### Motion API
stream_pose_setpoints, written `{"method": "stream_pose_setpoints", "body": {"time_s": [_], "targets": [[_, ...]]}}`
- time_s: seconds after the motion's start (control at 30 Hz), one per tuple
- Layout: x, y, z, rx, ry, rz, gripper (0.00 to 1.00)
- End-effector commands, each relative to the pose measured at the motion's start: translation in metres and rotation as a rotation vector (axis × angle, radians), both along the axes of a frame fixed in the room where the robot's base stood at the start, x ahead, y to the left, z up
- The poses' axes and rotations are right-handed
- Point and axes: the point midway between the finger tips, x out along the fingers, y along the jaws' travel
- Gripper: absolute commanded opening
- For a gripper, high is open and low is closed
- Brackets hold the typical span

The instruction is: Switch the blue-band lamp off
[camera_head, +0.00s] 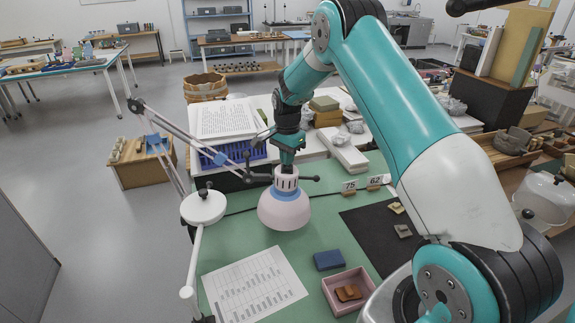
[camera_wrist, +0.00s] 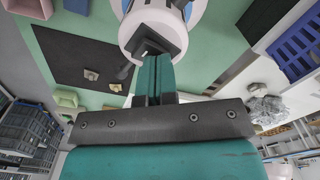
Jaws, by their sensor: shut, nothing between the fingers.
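The blue-band lamp (camera_head: 284,207) has a pale dome shade with a blue band near its top. It hangs on a jointed arm over the green table. It also shows at the top of the wrist view (camera_wrist: 165,13), with a dark block-like part (camera_wrist: 147,48) on its white cap. My gripper (camera_head: 287,164) is right above the lamp's cap. In the wrist view my shut, empty fingers (camera_wrist: 153,70) point at that dark part, at or very near it; I cannot tell whether they touch. The shade's underside is hidden, so I cannot tell whether the lamp is lit.
A white lamp base (camera_head: 203,207) and its arm stand left of the shade. On the green table lie a printed sheet (camera_head: 254,286), a blue box (camera_head: 328,260), a pink tray (camera_head: 331,291) with brown pieces, and a black mat (camera_head: 374,240) with sherds. A blue crate (camera_head: 232,153) is behind.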

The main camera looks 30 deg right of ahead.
Motion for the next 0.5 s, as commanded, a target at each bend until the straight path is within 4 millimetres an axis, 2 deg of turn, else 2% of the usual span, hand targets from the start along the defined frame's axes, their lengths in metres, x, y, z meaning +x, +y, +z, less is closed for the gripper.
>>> {"method": "stream_pose_setpoints", "body": {"time_s": [0.5], "targets": [[-0.0008, 0.0001, -0.0099, 0.000, 0.003, 0.000, 0.00]]}}
